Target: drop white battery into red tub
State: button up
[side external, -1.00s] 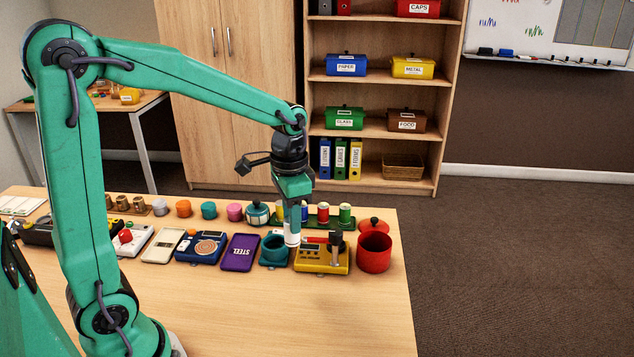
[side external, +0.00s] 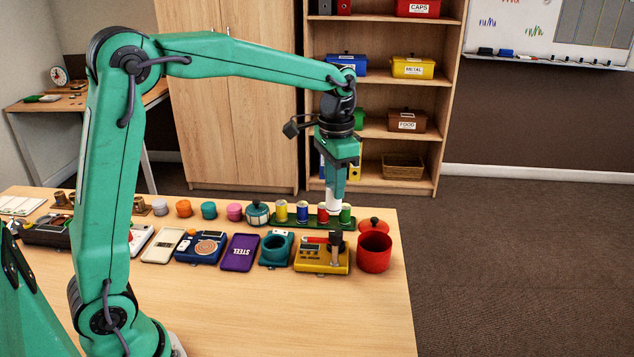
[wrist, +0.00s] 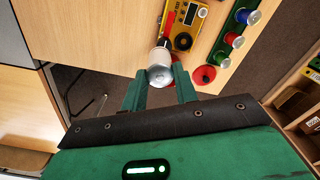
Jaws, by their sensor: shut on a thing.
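My gripper (side external: 334,192) is shut on the white battery (side external: 333,204), which hangs upright below the jaws. In the side view the battery's lower end overlaps the row of coloured cells behind it. In the wrist view my gripper (wrist: 160,84) holds the battery (wrist: 160,62), its silvery end toward the camera. The open red tub (side external: 374,254) stands at the table's right end, lower and to the right of the battery. Its red lid (side external: 373,225) is behind it; the lid also shows in the wrist view (wrist: 204,75). The tub is mostly hidden behind the battery and a finger there.
A yellow meter (side external: 318,262) with a dark upright post stands just left of the tub. A green rack (side external: 312,221) of coloured cells lies behind it. The table's front is clear.

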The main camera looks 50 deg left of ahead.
jog(key=shift+w+d+f, duration=0.65)
jog(key=shift+w+d, duration=1.95)
jog(key=shift+w, duration=2.65)
notch_tip(320, 180, down, 7)
jog(key=shift+r, duration=0.15)
jog(key=shift+f, duration=2.95)
jog(key=o, duration=1.1)
